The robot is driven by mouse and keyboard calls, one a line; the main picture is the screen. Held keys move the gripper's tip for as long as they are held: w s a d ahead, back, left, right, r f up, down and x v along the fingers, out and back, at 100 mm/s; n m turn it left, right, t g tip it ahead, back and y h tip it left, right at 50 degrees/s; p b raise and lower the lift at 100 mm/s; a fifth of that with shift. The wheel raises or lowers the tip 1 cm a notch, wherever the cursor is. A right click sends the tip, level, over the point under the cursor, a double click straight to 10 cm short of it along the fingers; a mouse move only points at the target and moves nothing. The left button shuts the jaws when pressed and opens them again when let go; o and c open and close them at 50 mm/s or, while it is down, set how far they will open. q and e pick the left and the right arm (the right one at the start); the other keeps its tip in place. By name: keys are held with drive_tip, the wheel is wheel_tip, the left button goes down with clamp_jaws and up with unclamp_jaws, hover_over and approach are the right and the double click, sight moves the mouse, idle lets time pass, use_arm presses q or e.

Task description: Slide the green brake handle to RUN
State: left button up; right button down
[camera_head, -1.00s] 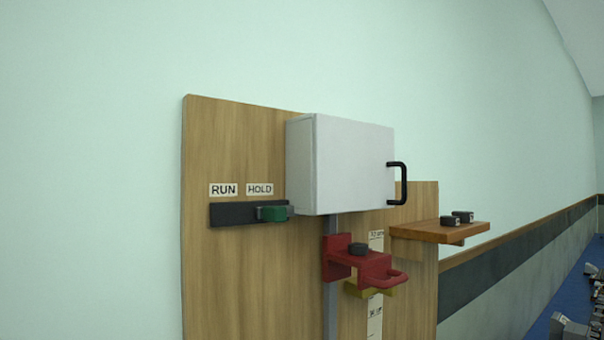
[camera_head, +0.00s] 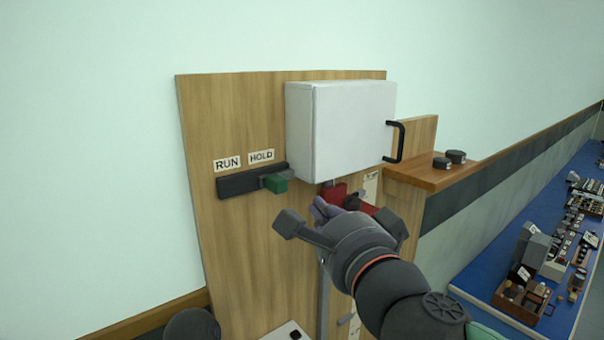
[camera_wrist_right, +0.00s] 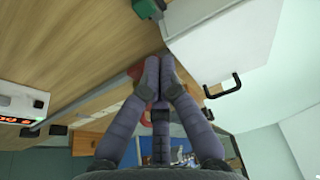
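The green brake handle (camera_head: 275,183) sits at the right end of the black rail (camera_head: 240,181), under the HOLD label (camera_head: 261,156). The RUN label (camera_head: 227,163) is above the rail's left end. My right gripper (camera_head: 322,208) is below and right of the handle, apart from it, in front of the red bracket (camera_head: 334,195). In the right wrist view its fingertips (camera_wrist_right: 159,66) come together, with nothing seen between them; the green handle (camera_wrist_right: 147,10) is at the top edge. My left gripper is not recognisable.
A white box (camera_head: 345,130) with a black pull handle (camera_head: 398,141) juts out right of the rail. A wooden shelf (camera_head: 425,178) holds two black knobs. A blue bench (camera_head: 475,282) with equipment is at right.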

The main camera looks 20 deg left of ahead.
drive_tip(key=shift+w+a, duration=0.1)
approach(293, 177)
drive_tip(key=x, duration=0.4)
drive_tip(key=shift+a+r, duration=0.1)
drive_tip(key=shift+r, duration=0.35)
drive_tip(key=shift+s, duration=0.3)
